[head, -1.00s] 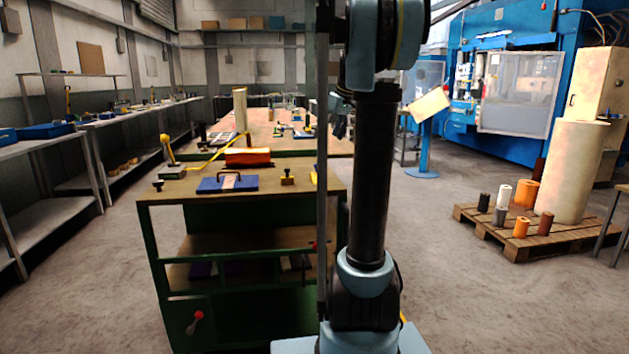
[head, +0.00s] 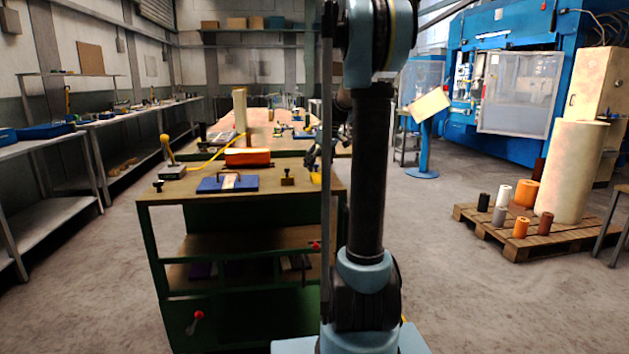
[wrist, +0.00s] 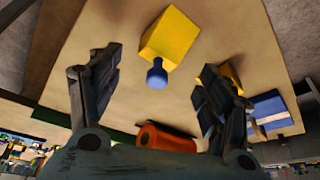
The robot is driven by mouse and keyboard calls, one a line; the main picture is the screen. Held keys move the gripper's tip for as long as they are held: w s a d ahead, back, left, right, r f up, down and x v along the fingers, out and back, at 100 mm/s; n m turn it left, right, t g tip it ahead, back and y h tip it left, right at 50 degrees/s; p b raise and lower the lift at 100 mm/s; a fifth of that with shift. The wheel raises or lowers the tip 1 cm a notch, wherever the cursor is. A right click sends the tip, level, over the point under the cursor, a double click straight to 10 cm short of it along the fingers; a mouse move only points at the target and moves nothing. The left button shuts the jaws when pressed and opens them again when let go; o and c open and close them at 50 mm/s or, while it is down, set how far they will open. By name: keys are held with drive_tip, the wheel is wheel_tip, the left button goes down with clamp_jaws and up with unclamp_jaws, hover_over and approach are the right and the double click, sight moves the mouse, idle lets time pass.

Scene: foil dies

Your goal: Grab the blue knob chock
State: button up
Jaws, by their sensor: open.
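The blue knob chock is a yellow block (wrist: 170,36) with a blue knob (wrist: 157,75). In the wrist view it is at upper middle, on the tan bench top. My gripper (wrist: 159,62) is open, with one dark finger to each side of the knob in the picture; nothing is held. In the head view my gripper (head: 312,156) is above the bench's right edge, partly behind my arm. A sliver of yellow (head: 315,178) below it looks like the same chock, mostly hidden by my arm.
A brass-coloured chock with a dark knob (head: 288,177) stands close to the left; its yellow part shows behind my right finger in the wrist view (wrist: 232,76). A blue board (head: 228,183), an orange roll (head: 248,157) and a yellow-knobbed lever (head: 168,160) share the bench.

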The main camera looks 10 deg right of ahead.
sight(317, 165)
drive_tip(key=shift+x, duration=1.75)
drive_tip(key=c, duration=1.1)
